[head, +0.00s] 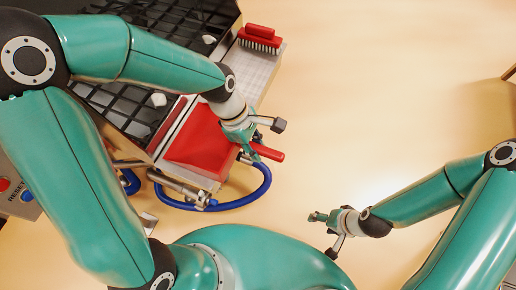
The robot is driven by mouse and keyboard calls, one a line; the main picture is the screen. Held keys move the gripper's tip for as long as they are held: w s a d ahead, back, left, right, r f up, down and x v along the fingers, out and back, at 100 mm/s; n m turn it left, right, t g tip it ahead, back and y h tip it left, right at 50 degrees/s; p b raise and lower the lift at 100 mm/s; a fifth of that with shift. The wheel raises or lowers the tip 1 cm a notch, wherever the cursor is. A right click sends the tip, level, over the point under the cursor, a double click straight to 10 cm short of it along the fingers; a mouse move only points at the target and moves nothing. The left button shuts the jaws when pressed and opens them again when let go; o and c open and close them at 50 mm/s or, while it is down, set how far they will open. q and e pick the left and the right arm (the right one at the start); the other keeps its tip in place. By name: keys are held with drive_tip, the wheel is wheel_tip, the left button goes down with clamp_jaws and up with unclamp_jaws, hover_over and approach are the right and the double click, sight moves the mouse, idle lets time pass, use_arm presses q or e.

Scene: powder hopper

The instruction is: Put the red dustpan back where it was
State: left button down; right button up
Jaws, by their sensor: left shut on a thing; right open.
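The red dustpan (201,141) lies on the light metal side shelf (258,69) of the hopper, at its near end. Its red handle (268,152) sticks out to the right past the shelf edge. My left gripper (256,148) is shut on the handle near where it meets the pan, and covers part of it. I cannot tell whether the pan rests flat on the shelf or is slightly above it. My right gripper (322,231) is open and empty over the bare floor at lower right, well apart from the dustpan.
A red brush (261,39) lies on the shelf's far end. A black grate (120,100) with a few white lumps covers the hopper. A blue hose (262,187) loops below the shelf. A control box with red and blue buttons (27,196) stands at left. The right-hand floor is clear.

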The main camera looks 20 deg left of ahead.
use_arm(q)
drive_tip(key=shift+f, duration=0.3)
drive_tip(key=c, duration=1)
unclamp_jaws()
drive_tip(key=shift+r, duration=0.1)
drive_tip(key=p+v, duration=0.1)
drive_tip(key=v, duration=1.1)
drive_tip(key=shift+p, duration=0.4)
